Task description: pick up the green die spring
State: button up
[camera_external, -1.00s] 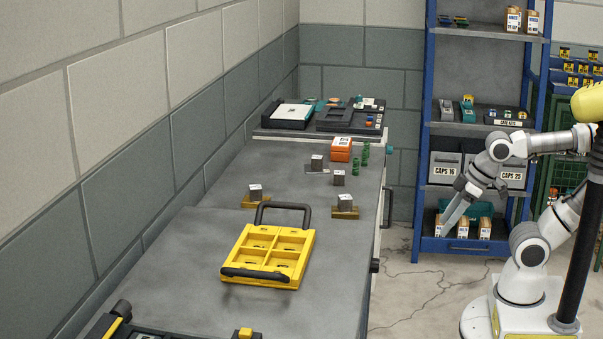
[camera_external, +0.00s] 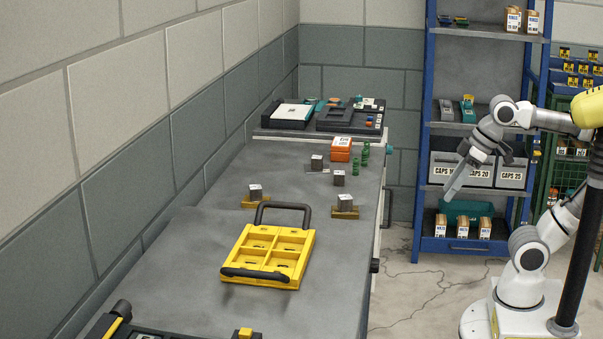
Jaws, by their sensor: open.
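Two green die springs stand upright near the right edge of the grey bench, beside an orange box. The rear green spring (camera_external: 366,150) is close to the bench edge, and the front green spring (camera_external: 356,167) is a little nearer and to the left. I cannot tell which of them the task means. My gripper (camera_external: 452,188) is open and empty, off the bench to the right of the springs, in front of the blue shelf. Its fingers point down and left.
The orange box (camera_external: 342,144) is left of the springs. Several metal blocks, one of them here (camera_external: 339,178), stand on the bench. A yellow tray with handles (camera_external: 238,268) lies nearer. The blue shelf (camera_external: 424,130) stands behind my arm. Bench between tray and wall is clear.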

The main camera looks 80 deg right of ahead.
notch_tip(320, 180, up, 18)
jog(key=w+f+p, duration=0.1)
jog(key=w+p, duration=0.1)
jog(key=w+d+r+m+g+p, duration=0.2)
jog(key=w+d+r+m+p, duration=0.3)
jog(key=w+p, duration=0.3)
jog(key=m+g+p, duration=0.4)
jog(key=m+p, duration=1.1)
jog(key=p, duration=0.2)
send_over(356, 159)
jog(key=f, duration=2.3)
jog(key=shift+w+d+f, duration=0.1)
jog(key=shift+d+f, duration=0.15)
jog(key=shift+a+f, duration=0.15)
jog(key=shift+f, duration=2.8)
